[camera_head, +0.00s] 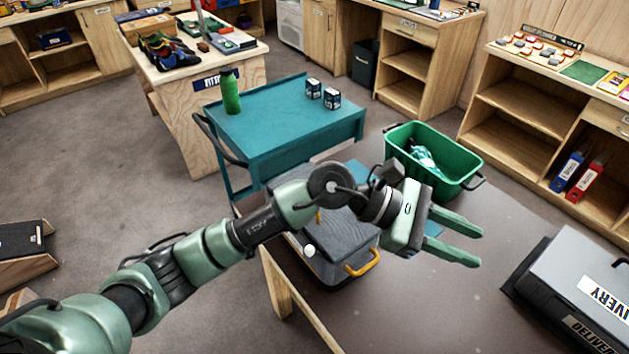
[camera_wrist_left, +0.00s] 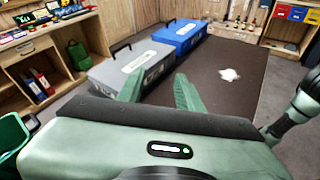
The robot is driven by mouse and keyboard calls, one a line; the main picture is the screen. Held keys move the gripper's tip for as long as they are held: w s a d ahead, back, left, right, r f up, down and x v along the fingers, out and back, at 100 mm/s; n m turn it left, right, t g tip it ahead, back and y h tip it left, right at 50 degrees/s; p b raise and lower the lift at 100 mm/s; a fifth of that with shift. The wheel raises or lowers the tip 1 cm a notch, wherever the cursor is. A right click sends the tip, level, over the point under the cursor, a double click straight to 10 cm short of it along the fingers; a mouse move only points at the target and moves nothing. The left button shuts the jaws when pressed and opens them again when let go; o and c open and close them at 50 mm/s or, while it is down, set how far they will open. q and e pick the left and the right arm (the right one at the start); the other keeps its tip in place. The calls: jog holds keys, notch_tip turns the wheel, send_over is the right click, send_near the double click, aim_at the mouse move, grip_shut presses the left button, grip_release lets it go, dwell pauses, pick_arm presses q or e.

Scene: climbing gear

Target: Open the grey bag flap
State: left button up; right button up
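The grey bag (camera_head: 345,238) lies on the dark table, below my left forearm and wrist in the head view. It has an orange handle (camera_head: 364,264) at its front right. Its grey top looks closed over it, but my arm hides the back part, so I cannot tell the flap's edge. My left gripper (camera_head: 480,248) is open and empty, to the right of the bag and apart from it, pointing right. Its two spread fingers also show in the wrist view (camera_wrist_left: 157,90), where the bag is out of sight. My right gripper is not in view.
A green crate (camera_head: 468,180) with something pale inside stands behind my gripper. A grey case (camera_head: 585,285) lies at the table's right; a blue case (camera_wrist_left: 178,36) shows in the wrist view. A teal cart (camera_head: 270,130) stands behind. The table (camera_head: 465,310) between bag and case is clear.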

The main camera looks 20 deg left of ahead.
pick_arm(q)
jog(key=w+a+f+m+t+y, duration=0.1)
jog(key=w+a+f+m+y, duration=0.1)
jog(key=w+a+f+y, duration=0.4)
jog(key=w+a+f+m+t+y, duration=0.1)
jog(key=w+a+f+m+y, duration=0.15)
jog(key=a+y, duration=0.4)
jog(key=w+a+y, duration=0.1)
jog(key=a, duration=0.4)
jog(key=w+a+r+y, duration=0.1)
jog(key=w+a+y, duration=0.1)
jog(key=a, duration=0.3)
jog(key=w+a+r+y, duration=0.1)
jog(key=a, duration=0.4)
jog(key=shift+w+a+t+y, duration=0.15)
jog(key=shift+a+t+y, duration=0.15)
jog(key=shift+y, duration=0.05)
jog(key=p+x, duration=0.2)
jog(key=x, duration=0.4)
jog(key=shift+f+p, duration=0.15)
jog(key=shift+p, duration=0.15)
jog(key=shift+w+a+f, duration=0.1)
jog(key=shift+w+f, duration=0.05)
jog(key=shift+f, duration=0.45)
grip_shut()
